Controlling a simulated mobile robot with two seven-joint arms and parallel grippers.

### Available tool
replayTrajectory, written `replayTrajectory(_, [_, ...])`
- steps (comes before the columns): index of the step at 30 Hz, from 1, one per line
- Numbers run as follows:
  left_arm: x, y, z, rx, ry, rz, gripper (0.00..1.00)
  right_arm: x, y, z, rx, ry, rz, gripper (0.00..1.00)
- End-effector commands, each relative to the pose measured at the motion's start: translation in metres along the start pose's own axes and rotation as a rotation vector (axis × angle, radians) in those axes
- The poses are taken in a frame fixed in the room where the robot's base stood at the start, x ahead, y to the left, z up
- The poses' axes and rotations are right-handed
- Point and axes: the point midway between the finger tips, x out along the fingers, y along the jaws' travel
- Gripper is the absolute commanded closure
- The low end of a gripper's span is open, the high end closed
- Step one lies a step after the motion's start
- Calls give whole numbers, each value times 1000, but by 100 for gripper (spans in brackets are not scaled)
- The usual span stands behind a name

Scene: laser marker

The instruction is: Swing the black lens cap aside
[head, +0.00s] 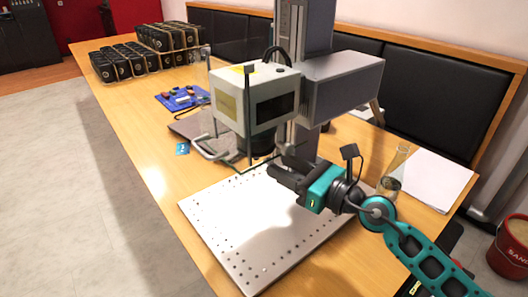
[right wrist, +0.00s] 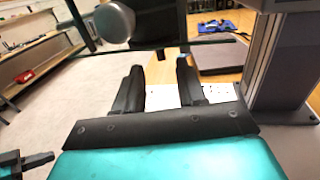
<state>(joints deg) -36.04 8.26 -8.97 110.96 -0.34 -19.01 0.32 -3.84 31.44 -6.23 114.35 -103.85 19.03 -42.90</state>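The laser marker's pale head box (head: 255,97) hangs over the perforated plate. The black lens cap (head: 262,144) appears as a dark shape under the box, partly hidden. In the right wrist view, a dark part (right wrist: 157,22) that looks like the cap is above and beyond my fingers, beside a round grey part. My right gripper (head: 284,166) is just below and right of the head box, pointing left. In the right wrist view its two fingers (right wrist: 160,72) are apart with nothing between them. A dark part (right wrist: 28,162) at the lower left there seems to be my left gripper.
The white perforated plate (head: 255,225) lies below. A grey column (head: 305,30) stands behind the head box. A glass flask (head: 392,180) and white paper (head: 435,178) are at the right. A blue tray (head: 182,97) and racks of black items (head: 122,62) are farther back.

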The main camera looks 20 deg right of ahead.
Motion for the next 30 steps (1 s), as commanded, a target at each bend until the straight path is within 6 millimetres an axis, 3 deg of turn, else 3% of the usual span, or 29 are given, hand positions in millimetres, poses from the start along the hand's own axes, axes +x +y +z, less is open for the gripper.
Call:
replayTrajectory(3, [-3, 0, -3, 0, -1, 0, 100, 22, 0, 2, 2, -4, -1, 60])
replayTrajectory(9, [-3, 1, -4, 0, -1, 2, 100, 48, 0, 0, 2, -2, 1, 60])
replayTrajectory(22, [-3, 3, -7, 1, 2, 7, 100, 59, 1, 0, 1, 0, 1, 60])
replayTrajectory(30, [-2, 3, -11, 2, 9, 6, 100, 58, 0, 0, 1, 0, 1, 84])
